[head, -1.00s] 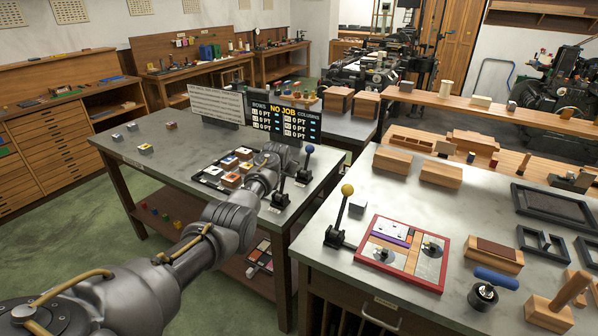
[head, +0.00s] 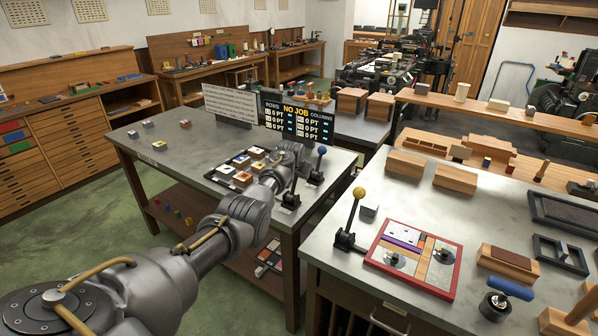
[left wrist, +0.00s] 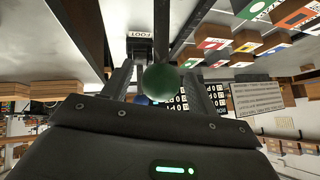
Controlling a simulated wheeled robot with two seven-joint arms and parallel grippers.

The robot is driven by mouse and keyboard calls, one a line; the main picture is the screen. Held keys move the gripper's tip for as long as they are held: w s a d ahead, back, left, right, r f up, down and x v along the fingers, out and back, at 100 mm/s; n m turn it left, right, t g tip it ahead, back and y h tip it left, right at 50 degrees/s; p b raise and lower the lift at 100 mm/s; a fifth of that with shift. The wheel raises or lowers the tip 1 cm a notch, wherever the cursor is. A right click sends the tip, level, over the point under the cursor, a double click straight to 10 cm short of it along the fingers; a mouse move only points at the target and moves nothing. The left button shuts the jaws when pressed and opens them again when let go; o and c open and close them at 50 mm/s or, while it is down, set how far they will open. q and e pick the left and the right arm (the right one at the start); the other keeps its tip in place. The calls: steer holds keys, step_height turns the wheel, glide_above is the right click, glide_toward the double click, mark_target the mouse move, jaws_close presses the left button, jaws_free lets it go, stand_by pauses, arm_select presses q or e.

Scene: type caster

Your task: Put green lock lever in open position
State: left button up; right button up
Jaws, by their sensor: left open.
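The green lock lever shows in the left wrist view as a round green knob (left wrist: 161,80) between the spread fingers. A base plate marked FOOT (left wrist: 140,36) lies beyond the knob. In the head view my left gripper (head: 288,160) is at the right end of the grey table and hides the green knob. A dark lever base (head: 291,200) stands just below it. My left gripper is open around the knob; I cannot tell whether a finger touches it. My right gripper is not in view.
A blue-knobbed lever (head: 321,151) stands close to the gripper's right. Coloured type blocks (head: 242,178) sit left of it, with a NO JOB board (head: 296,116) behind. A yellow-knobbed lever (head: 359,193) and red-framed tray (head: 457,271) are on the right table.

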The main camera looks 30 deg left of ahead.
arm_select(q)
steer(key=shift+s+d+r, duration=0.1)
steer(key=shift+s, duration=0.05)
steer(key=shift+s+d+r, duration=0.15)
steer(key=shift+s+r, duration=0.15)
steer(key=shift+r, duration=0.15)
steer(key=v, duration=0.9)
steer(key=shift+b, duration=0.45)
steer(key=shift+d, duration=0.1)
